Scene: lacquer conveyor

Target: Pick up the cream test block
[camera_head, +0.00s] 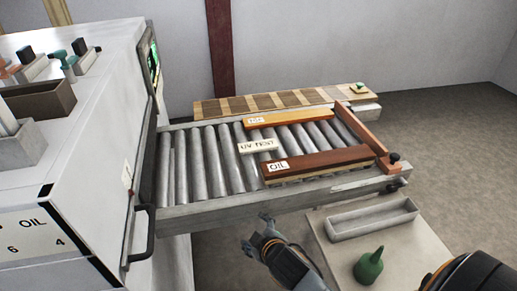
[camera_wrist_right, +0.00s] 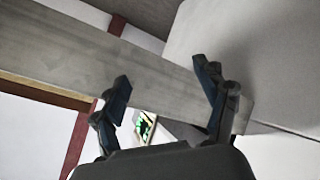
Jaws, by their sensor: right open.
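The cream test block (camera_head: 258,146), marked "UV TEST", lies on the conveyor rollers (camera_head: 203,165) between two wooden pieces, in the head view. My right gripper (camera_head: 254,231) is in front of the conveyor's near rail, on the near side of the block and apart from it. In the right wrist view the right gripper (camera_wrist_right: 161,78) is open with nothing between its fingers, below a grey beam (camera_wrist_right: 90,55) that looks like the conveyor rail. The block does not show in the wrist view. My left gripper is not in view.
A dark wooden piece marked "OIL" (camera_head: 320,163) lies right of the block, an orange-brown piece (camera_head: 290,117) behind it. A wooden stop bar (camera_head: 361,131) closes the right end. A white machine (camera_head: 90,120) stands left. A tray (camera_head: 372,219) and green bottle (camera_head: 369,266) sit front right.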

